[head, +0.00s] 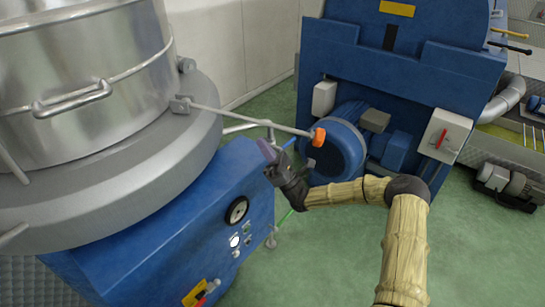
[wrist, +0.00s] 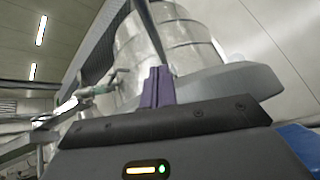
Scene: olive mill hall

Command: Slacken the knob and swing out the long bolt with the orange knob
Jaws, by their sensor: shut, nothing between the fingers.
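The long bolt (head: 250,119) is a thin grey rod. It sticks out to the right from a lug (head: 180,104) on the grey rim of the steel vessel. Its orange knob (head: 319,136) is at the outer end, clear of the rim. My gripper (head: 266,150) is just below the rod, left of the knob. Its purple fingers are closed together and empty, also in the wrist view (wrist: 158,88). A dark rod (wrist: 150,30) rises behind the fingertips there, probably the bolt. I cannot tell whether the fingers touch it. The knob does not show in the wrist view.
The steel vessel (head: 75,60) with a bar handle stands at the left on a blue base (head: 190,225) with a dial. A second thin bar (head: 240,128) lies close behind my fingers. A blue machine (head: 400,75) with a motor stands behind. Green floor (head: 310,255) is free in front.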

